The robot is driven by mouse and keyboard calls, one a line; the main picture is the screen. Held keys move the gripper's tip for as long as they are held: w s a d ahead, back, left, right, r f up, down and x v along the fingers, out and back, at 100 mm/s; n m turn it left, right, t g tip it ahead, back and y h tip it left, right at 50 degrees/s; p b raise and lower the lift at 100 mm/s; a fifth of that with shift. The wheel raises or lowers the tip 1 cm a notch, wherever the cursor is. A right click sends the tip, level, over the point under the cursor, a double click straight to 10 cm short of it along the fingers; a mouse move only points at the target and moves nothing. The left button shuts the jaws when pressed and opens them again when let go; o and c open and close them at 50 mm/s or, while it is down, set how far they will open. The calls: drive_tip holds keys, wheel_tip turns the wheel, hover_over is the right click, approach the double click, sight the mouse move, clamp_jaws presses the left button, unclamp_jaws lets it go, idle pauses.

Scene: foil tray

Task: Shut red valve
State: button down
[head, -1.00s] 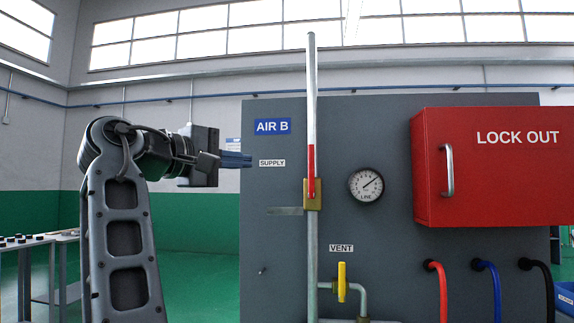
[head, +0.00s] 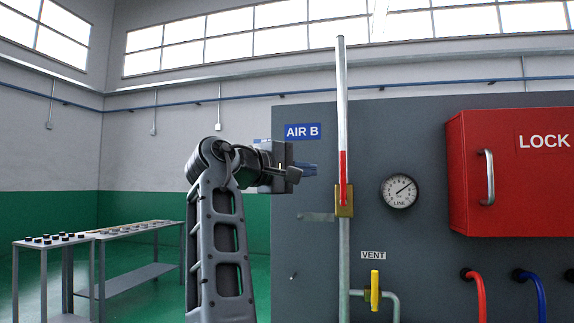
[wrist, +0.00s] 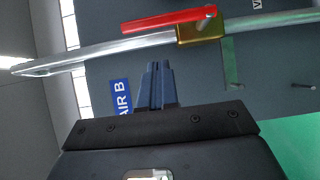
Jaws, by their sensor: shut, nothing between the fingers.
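The red valve lever (head: 343,178) stands upright along the vertical steel pipe, above its brass valve body (head: 344,203). In the wrist view the red lever (wrist: 168,20) lies along the pipe at the top, with the brass body (wrist: 203,32) to its right. My gripper (head: 310,170) is left of the lever, at about its height in the head view. Its blue fingers (wrist: 159,85) are shut and empty in the wrist view. They point towards the pipe and seem apart from it.
A grey panel (head: 420,130) carries the pipe (head: 341,90), a gauge (head: 399,191) and a yellow vent lever (head: 375,290). A flat metal tab (head: 317,217) sticks out left of the brass body. A red lock-out box (head: 510,195) projects at right. Benches (head: 150,233) stand at left.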

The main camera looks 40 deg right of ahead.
sight(343, 178)
drive_tip(key=shift+s+d+p, duration=0.2)
drive_tip(key=shift+s+d, duration=0.45)
drive_tip(key=shift+d, duration=0.3)
drive_tip(key=shift+s+d+p, duration=0.15)
drive_tip(key=shift+s+d, duration=0.5)
drive_tip(key=shift+d, duration=0.3)
drive_tip(key=shift+r, duration=0.1)
drive_tip(key=shift+s+m+p, duration=0.15)
drive_tip(key=shift+m+p, duration=0.15)
